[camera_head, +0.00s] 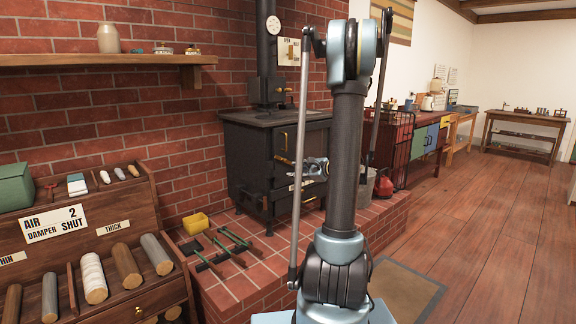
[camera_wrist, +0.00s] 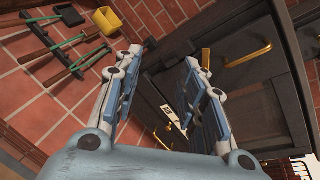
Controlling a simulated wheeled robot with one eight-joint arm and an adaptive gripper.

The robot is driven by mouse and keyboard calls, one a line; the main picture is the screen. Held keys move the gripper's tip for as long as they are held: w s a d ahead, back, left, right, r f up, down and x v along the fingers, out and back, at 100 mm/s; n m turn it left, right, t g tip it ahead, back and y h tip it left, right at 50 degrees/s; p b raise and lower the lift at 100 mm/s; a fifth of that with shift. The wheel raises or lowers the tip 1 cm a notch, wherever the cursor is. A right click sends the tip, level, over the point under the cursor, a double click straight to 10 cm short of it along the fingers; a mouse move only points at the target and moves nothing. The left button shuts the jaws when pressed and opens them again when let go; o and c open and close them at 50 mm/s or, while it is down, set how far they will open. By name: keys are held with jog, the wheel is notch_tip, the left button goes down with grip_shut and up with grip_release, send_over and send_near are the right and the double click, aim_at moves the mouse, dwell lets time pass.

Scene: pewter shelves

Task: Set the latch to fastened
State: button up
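A black iron stove (camera_head: 272,145) stands on the brick hearth against the wall. Its front carries a brass handle (camera_head: 283,141), with more brass lower down partly hidden by my arm. In the wrist view a brass bar handle (camera_wrist: 248,55) lies right of my fingers, and a short brass piece (camera_wrist: 206,58) is close beside the right fingertip. I cannot tell which brass part is the latch or how it is set. My gripper (camera_wrist: 162,63) is open and empty, its fingers before the dark stove front (camera_wrist: 172,52). In the head view my gripper (camera_head: 316,168) is at the stove's front.
A wooden rack (camera_head: 85,245) with logs and a damper sign (camera_head: 54,224) stands at left. A metal bucket (camera_head: 366,187) is right of my arm. The wooden floor (camera_head: 490,240) at right is clear.

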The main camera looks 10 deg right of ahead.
aim_at(286, 161)
jog(key=w+d+f+m+t, duration=0.2)
jog(key=w+d+m+t, duration=0.3)
jog(key=d, duration=0.4)
jog(key=shift+m+g, duration=0.5)
jog(key=shift+g, duration=0.1)
jog(key=x, duration=1.8)
jog(key=shift+w+a, duration=0.1)
jog(key=shift+w, duration=0.05)
grip_shut()
